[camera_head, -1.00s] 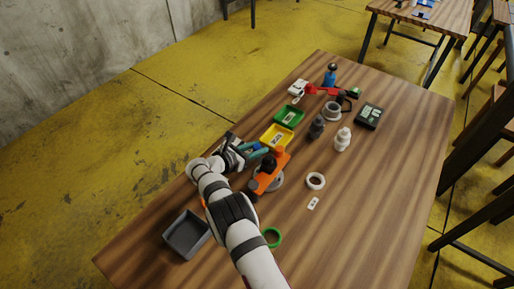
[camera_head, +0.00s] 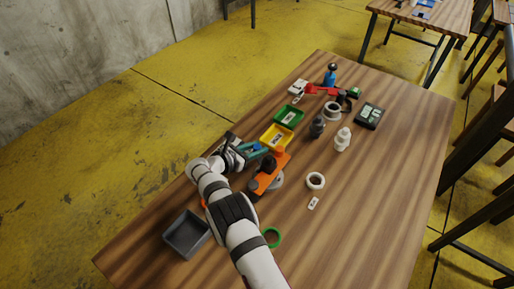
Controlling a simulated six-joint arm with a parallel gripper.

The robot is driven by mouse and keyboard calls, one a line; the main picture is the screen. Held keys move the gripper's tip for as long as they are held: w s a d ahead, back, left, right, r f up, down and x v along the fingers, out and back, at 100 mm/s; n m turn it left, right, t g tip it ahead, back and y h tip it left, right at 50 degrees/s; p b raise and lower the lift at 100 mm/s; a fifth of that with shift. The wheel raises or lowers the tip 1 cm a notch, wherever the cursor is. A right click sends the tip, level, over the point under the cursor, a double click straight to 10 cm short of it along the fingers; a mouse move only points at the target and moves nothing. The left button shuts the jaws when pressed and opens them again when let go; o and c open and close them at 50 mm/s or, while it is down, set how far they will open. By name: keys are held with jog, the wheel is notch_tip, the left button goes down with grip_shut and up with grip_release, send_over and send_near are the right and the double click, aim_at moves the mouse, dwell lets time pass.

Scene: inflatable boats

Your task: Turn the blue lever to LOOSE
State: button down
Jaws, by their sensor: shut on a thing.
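The blue lever (camera_head: 267,147) is a small blue piece left of the yellow tray, near the middle of the table. My gripper (camera_head: 250,151) is at it, its jaws shut on the lever. The gripper and its wrist hide much of the lever and its mount. No LOOSE marking can be read at this size.
An orange piece (camera_head: 271,174) on a grey round base lies just right of my gripper. Yellow (camera_head: 277,137) and green (camera_head: 288,116) trays stand beyond.

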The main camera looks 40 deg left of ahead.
jog(key=shift+s, duration=0.1)
jog(key=shift+s+a+n+y, duration=0.3)
jog(key=shift+s+n+y, duration=0.3)
jog(key=shift+n+y, duration=0.25)
jog(key=shift+s+a+n+y, duration=0.25)
jog(key=shift+s+n+y, duration=0.3)
jog(key=shift+n+y, duration=0.3)
jog(key=shift+s+a+n+g+y, duration=0.15)
jog(key=shift+s+n+y, duration=0.4)
jog(key=shift+y, duration=0.25)
jog(key=shift+s+a+n+g+y, duration=0.1)
jog(key=shift+s+n+g+y, duration=0.05)
jog(key=shift+s+n+y, duration=0.55)
jog(key=shift+w+y, duration=0.1)
jog(key=shift+y, duration=0.2)
jog(key=c, duration=0.6)
grip_release()
jog(key=v, duration=1.6)
jog(key=shift+w+r, duration=0.1)
